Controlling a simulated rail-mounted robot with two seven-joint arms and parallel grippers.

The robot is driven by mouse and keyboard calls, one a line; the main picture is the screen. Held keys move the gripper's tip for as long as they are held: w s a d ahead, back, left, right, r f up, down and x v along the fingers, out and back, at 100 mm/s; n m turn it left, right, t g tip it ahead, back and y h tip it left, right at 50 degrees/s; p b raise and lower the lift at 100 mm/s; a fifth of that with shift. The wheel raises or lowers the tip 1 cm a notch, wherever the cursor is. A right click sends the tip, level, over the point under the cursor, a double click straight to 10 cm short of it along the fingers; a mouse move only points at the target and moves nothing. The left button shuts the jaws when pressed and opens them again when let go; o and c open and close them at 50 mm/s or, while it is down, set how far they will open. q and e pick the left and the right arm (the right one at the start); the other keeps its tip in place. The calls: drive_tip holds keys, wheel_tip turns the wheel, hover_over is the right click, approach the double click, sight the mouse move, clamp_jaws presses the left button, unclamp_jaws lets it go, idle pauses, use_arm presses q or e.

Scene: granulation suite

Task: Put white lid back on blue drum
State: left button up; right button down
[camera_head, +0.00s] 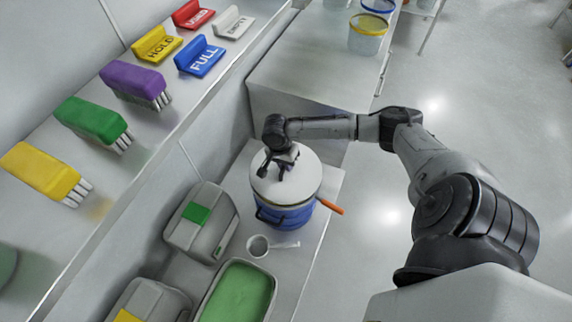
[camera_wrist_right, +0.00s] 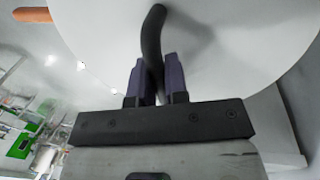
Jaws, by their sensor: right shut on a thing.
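The round white lid (camera_head: 305,180) is over the top of the blue drum (camera_head: 290,216). The drum stands on a grey surface, its blue side showing below the lid. I cannot tell whether the lid is fully seated or slightly above the rim. My right gripper (camera_head: 283,172) is above the lid, shut on its dark handle. In the right wrist view, the fingers of my right gripper (camera_wrist_right: 155,78) pinch the dark curved handle (camera_wrist_right: 152,40), with the white lid (camera_wrist_right: 235,45) behind it. My left gripper is not in view.
An orange-handled tool (camera_head: 330,206) sticks out right of the drum. A small cup (camera_head: 258,246) and a scoop-like piece lie in front. Grey bins (camera_head: 201,224) and a green-filled tray (camera_head: 238,292) stand nearby. Brushes and signs sit on the left shelf (camera_head: 150,130).

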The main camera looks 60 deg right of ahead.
drive_tip(key=shift+p, duration=0.5)
idle(0.4)
drive_tip(key=shift+p, duration=0.35)
drive_tip(key=shift+f, duration=1.1)
idle(0.8)
drive_tip(key=c, duration=1.1)
unclamp_jaws()
drive_tip(key=shift+o, duration=0.2)
wheel_tip(320, 180, up, 14)
drive_tip(key=w+p, duration=0.2)
drive_tip(key=p, duration=0.1)
drive_tip(key=shift+w+f, duration=0.25)
drive_tip(key=shift+w, duration=0.1)
drive_tip(key=shift+a, duration=0.15)
